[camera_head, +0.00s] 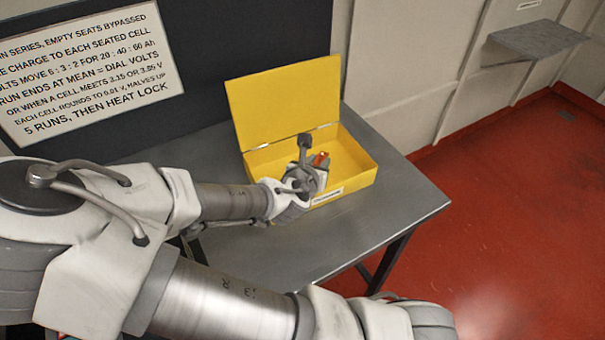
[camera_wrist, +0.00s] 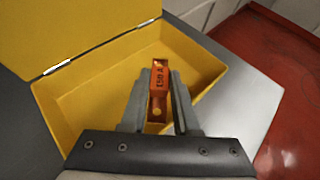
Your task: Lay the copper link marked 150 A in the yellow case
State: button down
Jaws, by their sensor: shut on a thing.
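The yellow case (camera_head: 354,185) stands open on the grey table, its lid raised at the back; it also shows in the wrist view (camera_wrist: 52,114). My gripper (camera_head: 318,168) is over the case, near its front wall. In the wrist view my gripper (camera_wrist: 158,100) is shut on the copper link (camera_wrist: 159,80), an orange-red bar with dark lettering that looks like 150 A. The link's end shows in the head view (camera_head: 321,159). Whether the link touches the case floor cannot be told. The case interior that shows is otherwise empty.
The grey table (camera_head: 400,190) has bare room to the right and in front of the case. A white sign (camera_head: 85,65) hangs on the dark panel at the back left. A grey wall shelf (camera_head: 537,38) is at the far right, above the red floor (camera_head: 500,210).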

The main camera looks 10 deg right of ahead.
jog(key=w+f, duration=0.1)
jog(key=w, duration=0.1)
jog(key=w+a+f+b, duration=0.1)
jog(key=w+f, duration=0.1)
jog(key=w, duration=0.1)
jog(key=w+a+f+b, duration=0.1)
jog(key=w+f, duration=0.1)
jog(key=w, duration=0.1)
jog(key=shift+w, duration=0.1)
jog(key=shift+f+b, duration=0.65)
jog(key=shift+f, duration=1.4)
jog(key=shift+f, duration=0.1)
jog(key=c, duration=0.7)
grip_release()
jog(key=shift+o, duration=0.2)
jog(key=shift+a+r, duration=0.1)
jog(key=shift+r, duration=0.1)
jog(key=p+v, duration=0.2)
jog(key=v, duration=1)
jog(key=shift+f, duration=0.1)
